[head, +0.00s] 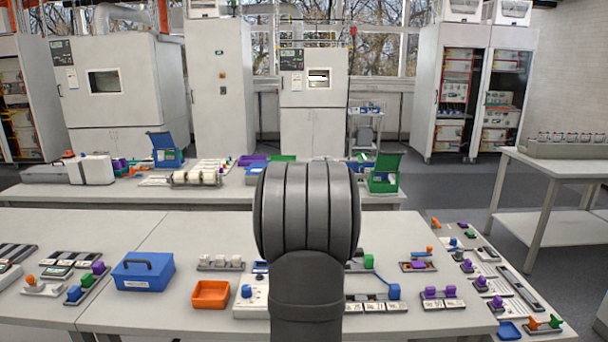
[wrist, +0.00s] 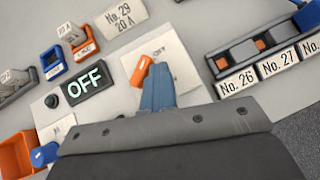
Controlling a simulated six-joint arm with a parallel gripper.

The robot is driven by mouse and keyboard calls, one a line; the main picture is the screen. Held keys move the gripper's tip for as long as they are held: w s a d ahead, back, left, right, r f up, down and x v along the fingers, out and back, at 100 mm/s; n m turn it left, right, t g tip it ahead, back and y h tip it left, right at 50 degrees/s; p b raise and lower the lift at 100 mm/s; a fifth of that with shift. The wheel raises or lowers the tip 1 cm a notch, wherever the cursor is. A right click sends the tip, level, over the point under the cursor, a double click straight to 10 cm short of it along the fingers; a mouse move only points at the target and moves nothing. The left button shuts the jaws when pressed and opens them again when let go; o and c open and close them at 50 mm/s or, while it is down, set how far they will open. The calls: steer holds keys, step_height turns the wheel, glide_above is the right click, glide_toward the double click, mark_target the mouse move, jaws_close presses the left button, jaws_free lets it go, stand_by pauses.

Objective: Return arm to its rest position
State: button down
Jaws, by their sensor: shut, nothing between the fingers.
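In the wrist view my gripper (wrist: 158,85) reaches up from the dark grey housing at the bottom edge. Its narrow blue-grey fingers are together, with nothing seen between them. They show against a white panel with an orange lever (wrist: 140,71) just left of the fingertips; I cannot tell the gap between them. Left of that, a display (wrist: 86,84) reads OFF in lit letters. In the head view my grey arm stands in the middle and hides my gripper and part of the bench (head: 205,245) behind it.
An orange bin (head: 210,294) and a blue box (head: 143,271) stand left of my arm. It also hides part of a white unit (head: 252,303) with a blue knob. Labelled battery holders (wrist: 262,65) lie right of my gripper. Bare bench lies at the front left.

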steer(key=a, duration=0.1)
steer(key=a+m+h, duration=0.1)
steer(key=a, duration=0.1)
steer(key=shift+w+a+r+m, duration=0.1)
steer(key=shift+w+a+m, duration=0.05)
steer(key=shift+m, duration=0.15)
steer(key=shift+s+a+m+g, duration=0.3)
steer(key=s+a+m+h, duration=0.1)
steer(key=s+a+m+g+h, duration=0.1)
steer(key=s, duration=0.1)
steer(key=shift+f+m, duration=0.2)
steer(key=shift+m, duration=0.1)
steer(key=shift+s+a+r+g, duration=0.3)
steer(key=shift+s+a+r, duration=0.25)
steer(key=shift+s, duration=0.25)
steer(key=shift+v, duration=0.75)
steer(key=shift+d, duration=0.15)
steer(key=shift+w+d+f, duration=0.15)
steer(key=shift+f, duration=0.1)
steer(key=shift+w+d+f, duration=0.9)
steer(key=shift+w+d, duration=0.05)
steer(key=shift+w, duration=0.25)
steer(key=shift+w+d+r+n+t+y, duration=0.1)
steer(key=shift+w+d+n+t+y, duration=0.25)
steer(key=shift+w+n, duration=0.2)
steer(key=shift+w+d+r+n+t+y, duration=0.1)
steer(key=shift+w+d+n+t+y, duration=0.2)
steer(key=shift+w+n, duration=0.25)
